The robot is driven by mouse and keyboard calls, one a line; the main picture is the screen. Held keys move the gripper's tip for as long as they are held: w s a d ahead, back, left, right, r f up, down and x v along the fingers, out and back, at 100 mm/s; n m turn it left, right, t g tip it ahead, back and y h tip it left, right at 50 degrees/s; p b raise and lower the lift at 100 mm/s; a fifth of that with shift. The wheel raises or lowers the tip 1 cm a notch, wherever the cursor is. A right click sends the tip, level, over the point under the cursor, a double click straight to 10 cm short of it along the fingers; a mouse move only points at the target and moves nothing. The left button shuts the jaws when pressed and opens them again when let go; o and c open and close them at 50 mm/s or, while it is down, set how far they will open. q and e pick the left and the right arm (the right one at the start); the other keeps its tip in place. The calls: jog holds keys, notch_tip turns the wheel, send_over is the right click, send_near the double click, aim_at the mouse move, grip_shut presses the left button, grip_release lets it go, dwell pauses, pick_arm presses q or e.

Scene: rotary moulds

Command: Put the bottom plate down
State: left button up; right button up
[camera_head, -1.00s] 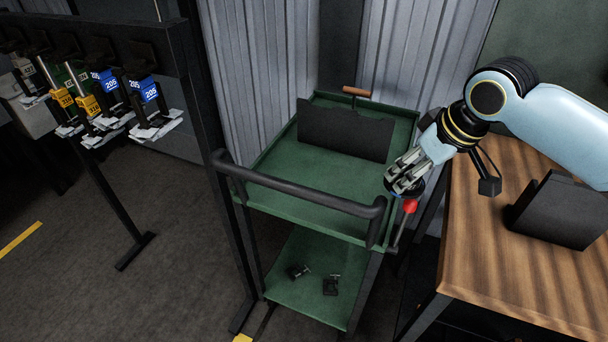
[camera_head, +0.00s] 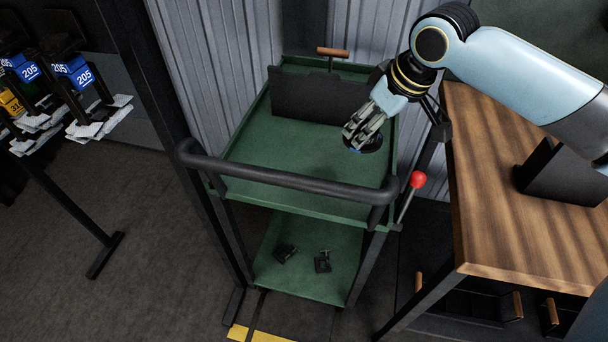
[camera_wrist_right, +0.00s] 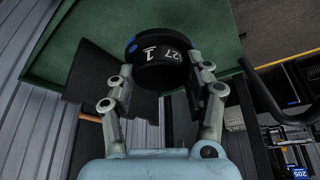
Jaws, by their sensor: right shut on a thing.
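The bottom plate appears to be the black round piece (camera_wrist_right: 160,62) marked 127 and 1 in the wrist view, with blue spots on it. My right gripper (camera_wrist_right: 166,78) is shut on it, one finger on each side. In the head view my right gripper (camera_head: 358,134) points down over the right part of the green cart's top tray (camera_head: 270,160), and the plate (camera_head: 372,145) shows dark under the fingers. I cannot tell whether the plate touches the tray. My left gripper is not in view.
A dark upright panel (camera_head: 315,98) stands at the back of the tray. A black handle bar (camera_head: 285,184) crosses its front, and a red-knobbed lever (camera_head: 417,180) stands at the right. A wooden table (camera_head: 500,200) is to the right. The tray's left and middle are clear.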

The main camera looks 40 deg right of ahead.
jog(key=shift+b+x, duration=0.55)
jog(key=shift+x, duration=0.3)
jog(key=shift+f, duration=0.3)
jog(key=shift+f+b, duration=0.2)
jog(key=shift+b, duration=0.15)
jog(key=w+a+f, duration=0.2)
jog(key=w, duration=0.1)
jog(key=w+a+f, duration=0.4)
jog(key=w+a, duration=0.1)
jog(key=shift+w+f, duration=0.25)
jog(key=shift+w, duration=0.1)
jog(key=shift+w+a+f, duration=0.1)
jog(key=shift+a+f, duration=0.05)
jog(key=shift+f, duration=0.05)
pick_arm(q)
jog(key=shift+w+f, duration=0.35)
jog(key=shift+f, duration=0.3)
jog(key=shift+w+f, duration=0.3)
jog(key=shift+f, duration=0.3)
pick_arm(e)
jog(key=shift+f, duration=1.85)
jog(key=shift+f, duration=0.1)
jog(key=o, duration=1.4)
jog(key=shift+f, duration=0.1)
